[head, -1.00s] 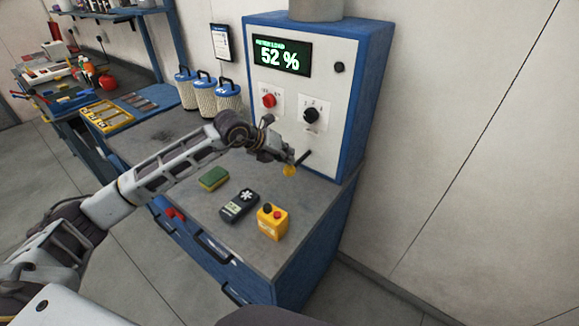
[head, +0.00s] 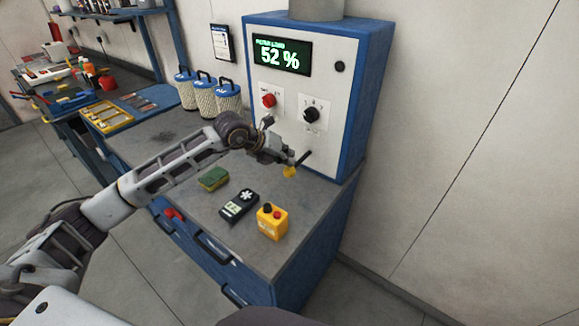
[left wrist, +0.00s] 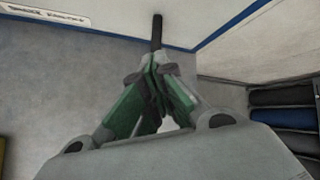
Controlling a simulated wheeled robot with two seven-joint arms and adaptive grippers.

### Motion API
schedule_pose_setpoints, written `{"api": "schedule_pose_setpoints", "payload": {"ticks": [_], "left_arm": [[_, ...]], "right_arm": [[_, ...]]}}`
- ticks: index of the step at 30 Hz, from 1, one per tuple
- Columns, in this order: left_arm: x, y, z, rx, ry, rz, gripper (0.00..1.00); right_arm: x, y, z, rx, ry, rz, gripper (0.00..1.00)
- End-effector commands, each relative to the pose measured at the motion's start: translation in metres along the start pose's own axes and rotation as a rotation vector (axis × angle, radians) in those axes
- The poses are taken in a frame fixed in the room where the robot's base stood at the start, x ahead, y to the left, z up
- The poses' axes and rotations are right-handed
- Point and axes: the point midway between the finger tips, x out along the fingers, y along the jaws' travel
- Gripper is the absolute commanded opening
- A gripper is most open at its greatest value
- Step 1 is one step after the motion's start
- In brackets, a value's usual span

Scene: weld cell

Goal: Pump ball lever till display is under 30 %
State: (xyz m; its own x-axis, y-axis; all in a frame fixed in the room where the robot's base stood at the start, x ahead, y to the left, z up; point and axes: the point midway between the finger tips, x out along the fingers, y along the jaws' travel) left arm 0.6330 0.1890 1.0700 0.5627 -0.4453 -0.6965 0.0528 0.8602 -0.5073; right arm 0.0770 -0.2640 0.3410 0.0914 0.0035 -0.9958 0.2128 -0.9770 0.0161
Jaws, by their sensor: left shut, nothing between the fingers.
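The blue and white cabinet (head: 330,100) carries a display (head: 282,54) that reads 52 %. A dark lever (head: 303,158) sticks out low on its front. In the left wrist view the lever (left wrist: 157,32) shows as a dark rod just beyond the fingertips. My left gripper (head: 290,162) is shut and empty, close to the lever. Its green fingers (left wrist: 155,68) meet at the tips. A yellow rounded piece (head: 289,172) shows just below the fingertips; I cannot tell whether it is the lever's ball or touches the fingers. My right gripper is out of view.
A red knob (head: 268,101) and a black knob (head: 311,115) sit above the lever. A sponge (head: 213,178), a handheld meter (head: 239,205) and a yellow button box (head: 272,221) lie on the bench in front. Several filter canisters (head: 203,92) stand at the left.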

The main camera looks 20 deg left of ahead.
Motion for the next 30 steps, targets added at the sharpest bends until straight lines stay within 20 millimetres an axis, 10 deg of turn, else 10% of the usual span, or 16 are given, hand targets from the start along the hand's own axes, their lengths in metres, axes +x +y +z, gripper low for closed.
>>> {"api": "schedule_pose_setpoints", "payload": {"ticks": [30], "left_arm": [[0.0059,0.0043,-0.0046,0.0,0.001,0.0,0.0]], "right_arm": [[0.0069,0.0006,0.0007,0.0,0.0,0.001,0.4]]}}
